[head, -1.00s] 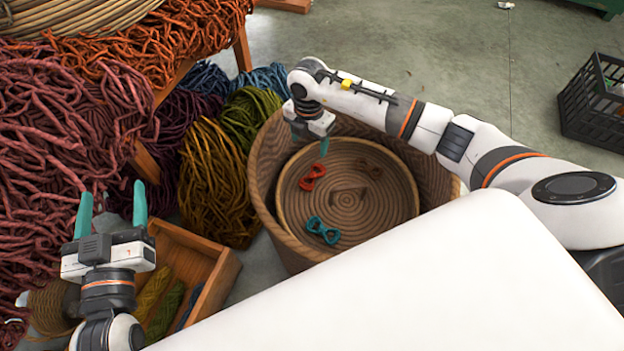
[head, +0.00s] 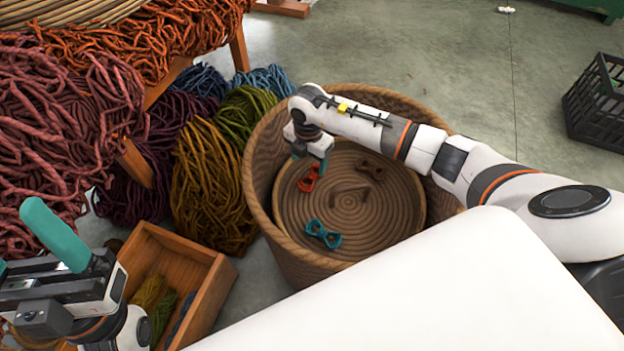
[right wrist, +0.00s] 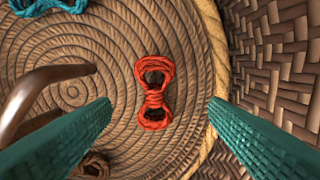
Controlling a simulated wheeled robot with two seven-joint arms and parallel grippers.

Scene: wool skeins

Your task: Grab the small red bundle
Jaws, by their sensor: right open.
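The small red bundle (head: 309,179) lies on the round woven lid (head: 375,222) inside the large basket. In the right wrist view the red bundle (right wrist: 153,92) is a figure-eight skein, tied in the middle, between and beyond the fingers. My right gripper (head: 313,160) is over the bundle in the head view; its teal fingers (right wrist: 158,110) are apart with nothing between them at the tips. My left gripper (head: 60,232) is at the lower left, partly cut off by the frame edge; one teal finger shows clearly, and its opening is unclear.
A teal bundle (head: 323,234) and a brown bundle (head: 371,170) lie on the same lid, which has a curved handle (right wrist: 40,95). The basket wall (head: 262,200) rises around it. A wooden box (head: 190,262) and wool heaps (head: 212,185) stand left.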

